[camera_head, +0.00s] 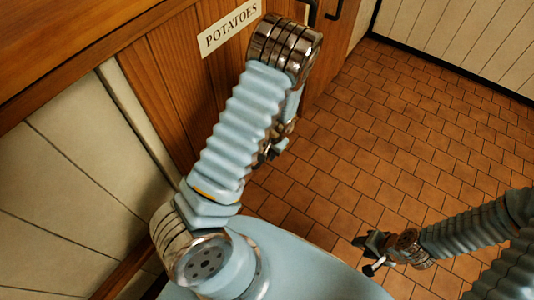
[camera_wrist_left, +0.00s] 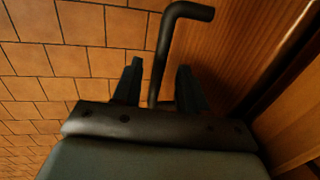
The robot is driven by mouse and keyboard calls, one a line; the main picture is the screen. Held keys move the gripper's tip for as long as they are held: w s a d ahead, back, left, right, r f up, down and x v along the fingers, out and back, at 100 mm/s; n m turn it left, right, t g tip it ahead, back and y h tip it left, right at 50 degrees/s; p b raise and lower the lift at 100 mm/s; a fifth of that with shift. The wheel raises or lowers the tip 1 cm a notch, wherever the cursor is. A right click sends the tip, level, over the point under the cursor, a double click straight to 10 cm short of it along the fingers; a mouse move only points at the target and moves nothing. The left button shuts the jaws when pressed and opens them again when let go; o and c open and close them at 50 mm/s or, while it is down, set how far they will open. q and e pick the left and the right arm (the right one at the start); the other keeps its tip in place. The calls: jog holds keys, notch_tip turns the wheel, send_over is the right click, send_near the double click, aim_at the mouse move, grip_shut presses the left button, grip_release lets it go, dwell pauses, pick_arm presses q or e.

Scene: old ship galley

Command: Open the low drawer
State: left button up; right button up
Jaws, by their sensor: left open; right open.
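A wooden front (camera_head: 180,85) with a sign reading POTATOES stands at the upper left in the head view, partly covered by my left arm. In the left wrist view a dark bent handle (camera_wrist_left: 163,45) stands out beside a wooden face (camera_wrist_left: 235,50). My left gripper (camera_wrist_left: 158,85) is open, with the handle's lower part seen between its two fingers; I cannot tell whether they touch. The left fingers are not clear in the head view. My right gripper (camera_head: 367,254) is open and empty above the floor.
Brown floor tiles (camera_head: 400,130) lie clear to the right of the wooden front. Pale panelled walls stand at the left (camera_head: 75,170) and upper right (camera_head: 460,35). A wooden ledge (camera_head: 70,40) runs along the top left.

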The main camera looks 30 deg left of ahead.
pick_arm(q)
jog(key=shift+a+f, duration=0.15)
jog(key=shift+f, duration=0.6)
grip_shut()
